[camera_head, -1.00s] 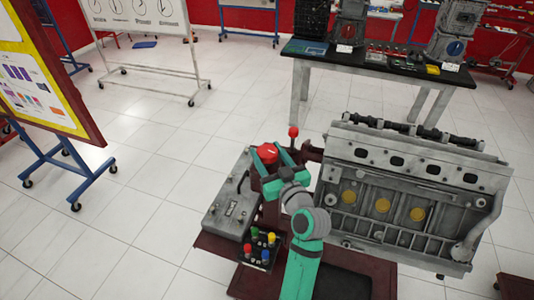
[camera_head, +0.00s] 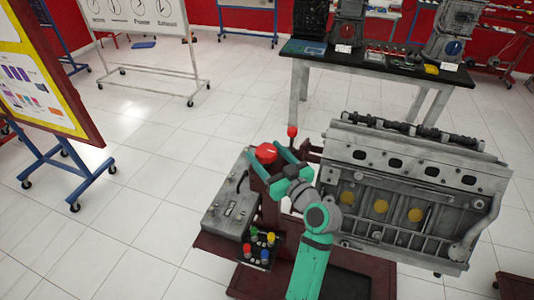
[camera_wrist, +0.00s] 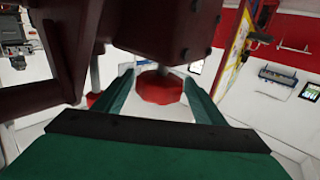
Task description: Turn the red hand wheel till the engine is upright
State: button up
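The red hand wheel (camera_head: 266,152) sits on the dark red stand, left of the engine. The grey engine block (camera_head: 420,165) has its camshaft side up and its side with several yellow discs facing me, slightly tilted in the picture. My gripper (camera_head: 276,163) is at the wheel in the head view. In the wrist view, my gripper (camera_wrist: 163,98) has its two teal fingers apart. The red wheel (camera_wrist: 157,87) shows between and beyond the fingertips, with a gap at the right. I cannot tell whether the left finger touches it.
A red ball knob (camera_head: 292,132) stands behind the wheel. A grey box (camera_head: 226,205) and a panel with coloured knobs (camera_head: 258,248) are beside the stand. A dark red frame beam (camera_wrist: 45,85) is close to the gripper.

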jog(key=shift+r, duration=0.1)
jog(key=v, duration=1)
jog(key=shift+s+d, duration=0.15)
jog(key=shift+s, duration=0.15)
